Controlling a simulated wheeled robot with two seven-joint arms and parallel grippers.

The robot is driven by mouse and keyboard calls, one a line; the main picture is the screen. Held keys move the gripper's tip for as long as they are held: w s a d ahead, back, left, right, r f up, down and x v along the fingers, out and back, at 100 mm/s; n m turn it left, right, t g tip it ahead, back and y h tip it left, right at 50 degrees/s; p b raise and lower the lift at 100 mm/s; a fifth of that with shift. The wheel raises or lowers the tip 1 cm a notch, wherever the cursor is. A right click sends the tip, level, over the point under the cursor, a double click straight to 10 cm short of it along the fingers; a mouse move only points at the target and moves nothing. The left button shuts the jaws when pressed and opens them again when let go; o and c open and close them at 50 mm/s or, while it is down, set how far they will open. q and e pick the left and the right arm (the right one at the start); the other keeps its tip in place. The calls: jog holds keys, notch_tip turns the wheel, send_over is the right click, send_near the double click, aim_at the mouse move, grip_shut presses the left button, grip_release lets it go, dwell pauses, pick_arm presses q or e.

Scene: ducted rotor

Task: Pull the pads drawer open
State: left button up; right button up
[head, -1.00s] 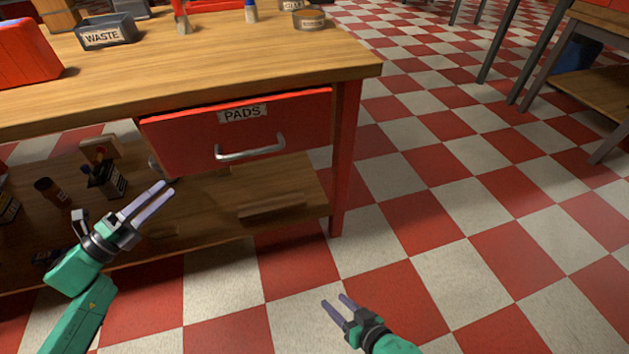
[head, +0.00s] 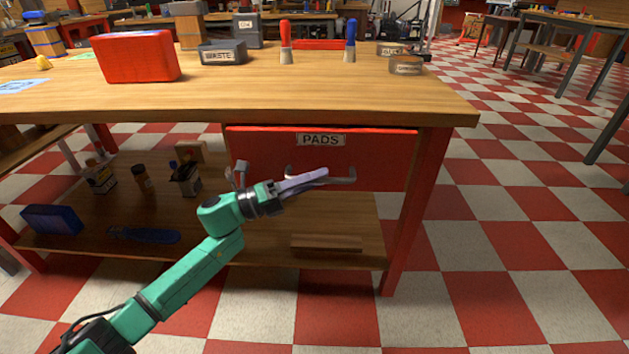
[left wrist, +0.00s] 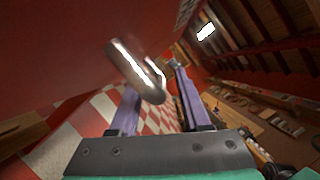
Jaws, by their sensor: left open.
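The red pads drawer (head: 378,158) is under the right part of the bench top, with a PADS label (head: 321,139) and a grey bar handle (head: 348,180). The drawer looks shut. My left gripper (head: 318,177) is at the handle in the head view and hides part of it. In the left wrist view the shiny handle (left wrist: 138,72) lies between the open purple fingers (left wrist: 152,95), near their tips. I cannot tell whether a finger touches it. My right gripper is out of the frames.
The wooden bench top (head: 300,98) holds a red box (head: 138,56), a WASTE bin (head: 222,53) and brushes. The lower shelf (head: 255,240) holds bottles, a blue case (head: 52,219) and a wood block (head: 327,243). Checkered floor (head: 520,240) is clear on the right.

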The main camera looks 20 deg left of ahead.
pick_arm(q)
grip_shut()
dwell(1.4)
